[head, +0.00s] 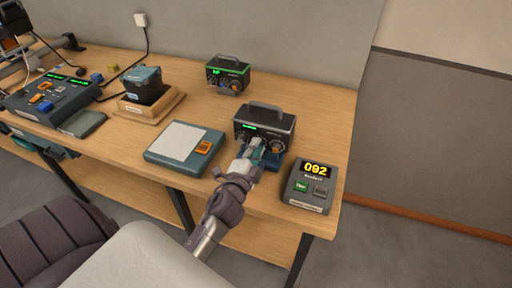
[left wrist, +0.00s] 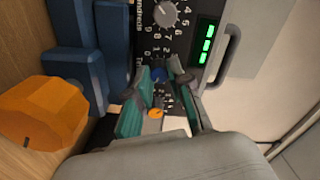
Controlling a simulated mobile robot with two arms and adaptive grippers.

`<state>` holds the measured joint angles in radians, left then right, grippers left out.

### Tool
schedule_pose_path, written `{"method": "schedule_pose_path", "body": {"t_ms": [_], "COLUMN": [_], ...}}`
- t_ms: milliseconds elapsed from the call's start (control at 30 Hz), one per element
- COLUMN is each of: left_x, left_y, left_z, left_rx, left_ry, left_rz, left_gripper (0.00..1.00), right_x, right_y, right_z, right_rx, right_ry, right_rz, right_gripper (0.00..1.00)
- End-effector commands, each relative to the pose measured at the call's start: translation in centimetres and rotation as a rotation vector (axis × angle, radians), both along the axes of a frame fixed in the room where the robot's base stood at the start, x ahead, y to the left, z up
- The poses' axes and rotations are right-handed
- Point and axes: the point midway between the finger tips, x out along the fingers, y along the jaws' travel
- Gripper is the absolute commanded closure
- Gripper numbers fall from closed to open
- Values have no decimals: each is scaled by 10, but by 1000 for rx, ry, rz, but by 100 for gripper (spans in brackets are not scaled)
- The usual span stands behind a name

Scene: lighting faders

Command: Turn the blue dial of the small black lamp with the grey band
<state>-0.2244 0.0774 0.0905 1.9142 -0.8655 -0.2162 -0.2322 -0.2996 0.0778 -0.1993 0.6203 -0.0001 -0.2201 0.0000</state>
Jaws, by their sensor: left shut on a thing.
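The small black lamp with the grey band (head: 264,117) stands upright on the table with a grey handle on top and a lit green display. In the left wrist view its panel shows close up, with the blue dial (left wrist: 159,75) between a grey dial (left wrist: 166,13) and an orange dial (left wrist: 155,113). My left gripper (head: 260,150) reaches the front of the lamp and hides part of its panel in the head view. In the left wrist view its teal-padded fingers (left wrist: 161,80) are shut on the blue dial. My right gripper is not in view.
A similar lamp with a green band (head: 228,74) stands behind. A box reading 092 (head: 311,186) stands at front right, a flat panel (head: 180,147) to the left. A wooden tray (head: 135,113) and a control desk (head: 52,99) lie farther left. A large orange knob (left wrist: 40,108) is near the wrist.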

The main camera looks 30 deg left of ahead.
Motion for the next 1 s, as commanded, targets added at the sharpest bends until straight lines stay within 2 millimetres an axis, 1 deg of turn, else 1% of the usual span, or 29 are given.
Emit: {"method": "schedule_pose_path", "body": {"t_ms": [200,500,700,1000], "left_x": [0,0,0,0], "left_y": [-1,-1,-1,-1], "left_z": [0,-1,-1,-1], "left_rx": [174,332,380,394], "left_ry": [42,80,92,95], "left_rz": [-1,-2,-1,-1], "left_gripper": [100,100,100,100], "right_x": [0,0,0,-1], "right_y": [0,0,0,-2], "right_z": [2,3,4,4], "right_rx": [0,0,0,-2], "right_ry": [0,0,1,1], "right_rz": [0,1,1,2], "right_gripper": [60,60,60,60]}}
